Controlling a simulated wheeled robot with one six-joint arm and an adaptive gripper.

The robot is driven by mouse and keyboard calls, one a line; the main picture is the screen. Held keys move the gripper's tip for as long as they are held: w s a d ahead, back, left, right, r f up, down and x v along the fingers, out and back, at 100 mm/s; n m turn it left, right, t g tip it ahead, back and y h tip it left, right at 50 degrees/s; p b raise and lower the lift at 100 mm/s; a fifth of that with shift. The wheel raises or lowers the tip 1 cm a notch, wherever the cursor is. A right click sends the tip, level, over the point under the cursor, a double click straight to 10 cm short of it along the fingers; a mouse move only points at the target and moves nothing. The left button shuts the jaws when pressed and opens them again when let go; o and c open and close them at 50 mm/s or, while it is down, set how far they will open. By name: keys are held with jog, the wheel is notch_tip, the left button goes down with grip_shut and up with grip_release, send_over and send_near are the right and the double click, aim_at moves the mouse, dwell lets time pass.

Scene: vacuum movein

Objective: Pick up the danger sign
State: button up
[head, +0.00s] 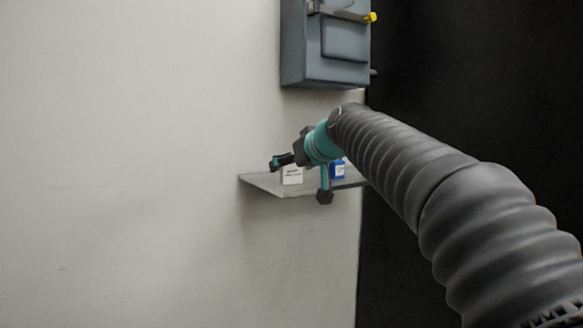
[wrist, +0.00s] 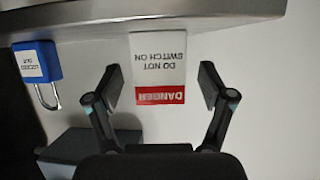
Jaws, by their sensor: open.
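The danger sign (wrist: 158,72) is a white card with a red "DANGER" band, shown upside down in the wrist view. My gripper (wrist: 158,86) is open, with one finger on each side of the sign's red end and a visible gap to each side. In the head view my gripper (head: 300,180) is at the shelf, in front of the sign.
A grey shelf (head: 262,184) juts from the pale wall. A blue padlock (wrist: 37,62) labelled "locked out" stands on it beside the sign, also visible in the head view (head: 338,170). A grey electrical box (head: 300,60) with a yellow-tipped handle hangs above. The wall left is clear.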

jog(key=shift+w+a+f, duration=0.2)
jog(key=shift+w+a, duration=0.05)
jog(key=shift+w, duration=0.25)
jog(key=c, duration=1)
jog(key=shift+c, duration=0.2)
